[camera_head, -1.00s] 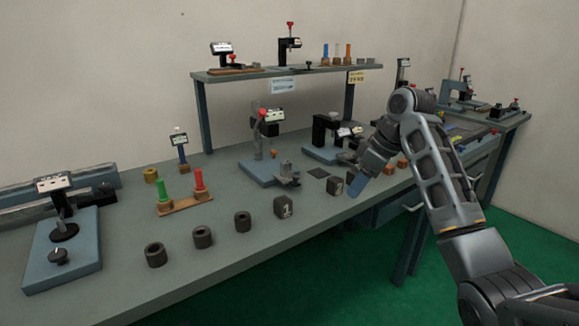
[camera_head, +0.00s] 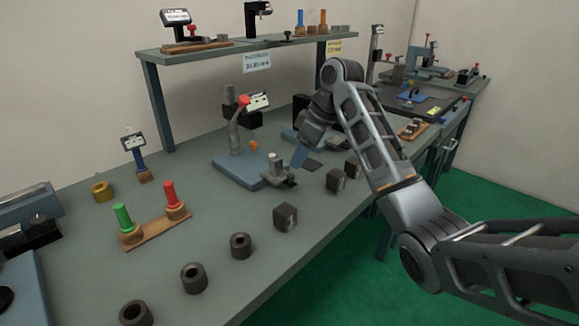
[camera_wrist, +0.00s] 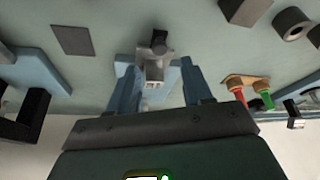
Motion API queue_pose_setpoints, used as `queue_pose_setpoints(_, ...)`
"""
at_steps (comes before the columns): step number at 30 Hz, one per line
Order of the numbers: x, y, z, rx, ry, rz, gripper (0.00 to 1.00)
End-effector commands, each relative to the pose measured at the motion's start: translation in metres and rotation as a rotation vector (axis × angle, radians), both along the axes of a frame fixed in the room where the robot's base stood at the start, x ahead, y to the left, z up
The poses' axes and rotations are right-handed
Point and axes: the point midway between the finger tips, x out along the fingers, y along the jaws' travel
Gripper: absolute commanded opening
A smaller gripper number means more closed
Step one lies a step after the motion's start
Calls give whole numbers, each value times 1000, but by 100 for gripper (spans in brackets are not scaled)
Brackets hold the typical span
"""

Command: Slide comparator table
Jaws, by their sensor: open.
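The comparator stand has a blue base (camera_head: 238,170), a grey column (camera_head: 234,132) and a dial head with a red cap (camera_head: 258,102). A small grey slide table (camera_head: 274,168) with a dark front part sits at the base's right front corner. A black knob (camera_wrist: 160,40) shows beyond the fingertips. I cannot tell whether the fingers touch anything.
Dark blocks (camera_head: 285,217) and several dark rings (camera_head: 240,245) stand along the bench's front edge. A wooden holder (camera_head: 157,228) with green and red plugs is at left. A flat dark plate (camera_wrist: 73,40) lies beside the gripper. A raised shelf (camera_head: 235,45) spans behind.

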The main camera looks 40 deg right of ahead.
Motion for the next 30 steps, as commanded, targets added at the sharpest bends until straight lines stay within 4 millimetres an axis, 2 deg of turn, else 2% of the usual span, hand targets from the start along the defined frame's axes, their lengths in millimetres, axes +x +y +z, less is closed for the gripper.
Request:
queue_pose_setpoints(6, 11, 6, -32, 2, 2, 1, 50)
queue_pose_setpoints(10, 17, 8, -45, 2, 1, 1, 50)
queue_pose_setpoints(15, 20, 9, -53, 0, 0, 1, 50)
queue_pose_setpoints(22, 20, 9, -54, 0, -1, 1, 50)
queue_pose_setpoints(30, 20, 9, -54, 0, -1, 1, 25)
